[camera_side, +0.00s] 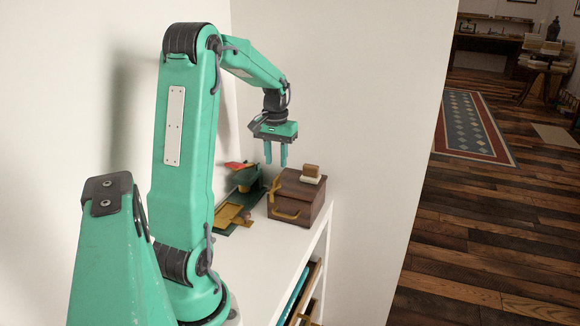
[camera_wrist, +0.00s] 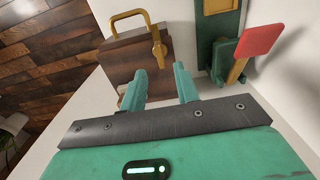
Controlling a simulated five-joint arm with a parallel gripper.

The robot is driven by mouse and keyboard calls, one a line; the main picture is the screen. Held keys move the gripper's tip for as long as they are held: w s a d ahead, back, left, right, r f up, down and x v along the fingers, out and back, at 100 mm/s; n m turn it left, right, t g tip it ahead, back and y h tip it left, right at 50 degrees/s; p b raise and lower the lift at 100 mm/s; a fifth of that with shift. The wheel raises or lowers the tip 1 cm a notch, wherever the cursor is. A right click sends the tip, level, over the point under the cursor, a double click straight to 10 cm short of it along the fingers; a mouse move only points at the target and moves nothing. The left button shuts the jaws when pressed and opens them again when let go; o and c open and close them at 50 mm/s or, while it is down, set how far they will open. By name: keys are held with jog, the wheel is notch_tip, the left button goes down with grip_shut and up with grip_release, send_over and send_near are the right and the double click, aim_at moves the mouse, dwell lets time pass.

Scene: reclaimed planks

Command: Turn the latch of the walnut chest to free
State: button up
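The walnut chest (camera_side: 299,199) is a dark brown box near the end of the white shelf, with its lid down. Its brass latch (camera_side: 274,190) is a short bar at the chest's left front edge; it also shows in the wrist view (camera_wrist: 157,42), beside the brass handle (camera_wrist: 127,18). My gripper (camera_side: 276,162) hangs above and slightly behind the latch, fingers pointing down. In the wrist view its two fingers (camera_wrist: 160,72) are apart with nothing held between them. The latch lies beyond the fingertips, and I see no contact.
A green fixture with a brass frame (camera_side: 229,214) and a red flag-like paddle (camera_wrist: 259,40) stands left of the chest. White walls stand behind. The shelf's front edge is close.

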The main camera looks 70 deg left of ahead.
aim_at(277, 177)
jog(key=shift+f, duration=2.95)
grip_shut()
